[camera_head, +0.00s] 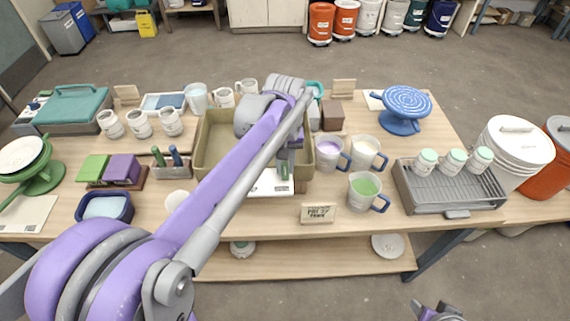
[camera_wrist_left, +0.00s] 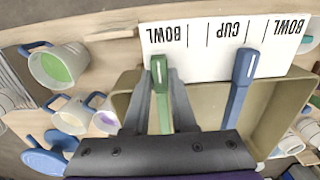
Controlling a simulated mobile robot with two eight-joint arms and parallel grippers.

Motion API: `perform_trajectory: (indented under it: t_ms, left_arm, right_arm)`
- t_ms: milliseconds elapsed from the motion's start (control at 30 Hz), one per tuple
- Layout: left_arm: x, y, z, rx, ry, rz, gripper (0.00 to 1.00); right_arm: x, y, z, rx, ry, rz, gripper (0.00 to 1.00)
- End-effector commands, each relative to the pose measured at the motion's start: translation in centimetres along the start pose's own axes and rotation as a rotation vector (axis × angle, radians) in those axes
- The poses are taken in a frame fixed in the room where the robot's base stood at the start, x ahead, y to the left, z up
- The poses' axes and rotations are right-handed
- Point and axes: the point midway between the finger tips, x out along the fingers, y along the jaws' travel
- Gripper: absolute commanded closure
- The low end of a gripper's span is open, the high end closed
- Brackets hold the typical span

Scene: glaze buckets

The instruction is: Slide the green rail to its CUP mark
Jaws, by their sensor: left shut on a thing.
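The green rail (camera_wrist_left: 160,75) stands at a BOWL mark on the white scale board (camera_wrist_left: 200,60), at the left end of the board in the left wrist view. My left gripper (camera_wrist_left: 160,100) is shut on it, with a finger on each side. The board's lettering reads upside down there, and the CUP mark (camera_wrist_left: 236,31) is right of the green rail. A blue rail (camera_wrist_left: 242,75) stands close to the CUP mark. In the head view the white board (camera_head: 265,186) shows partly behind my left arm. My right gripper (camera_head: 437,312) shows only partly at the bottom edge.
The board lies at the front of an olive tub (camera_head: 213,145). Mugs, including one with green glaze (camera_head: 364,189), stand to its right, near a PRY sign (camera_head: 318,213). A grey rack (camera_head: 445,189) with jars is farther right. Bare tabletop shows at the front edge.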

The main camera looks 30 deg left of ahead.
Motion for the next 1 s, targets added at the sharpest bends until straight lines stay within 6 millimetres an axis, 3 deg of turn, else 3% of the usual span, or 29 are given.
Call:
perform_trajectory:
  t_ms: [500, 800, 1000]
  left_arm:
    - [0.0, -0.2, 0.0, -0.001, 0.000, 0.000, 1.00]
    - [0.0, -5.3, 0.0, -0.005, 0.001, -0.002, 1.00]
    - [0.0, -6.2, 0.0, 0.000, 0.001, 0.000, 1.00]
  right_arm:
    - [0.0, 0.0, 0.0, 0.000, 0.000, 0.000, 0.50]
    - [0.2, 0.0, 0.3, 0.000, -0.003, 0.000, 0.50]
    - [0.2, 0.0, 0.3, 0.000, -0.003, 0.000, 0.50]
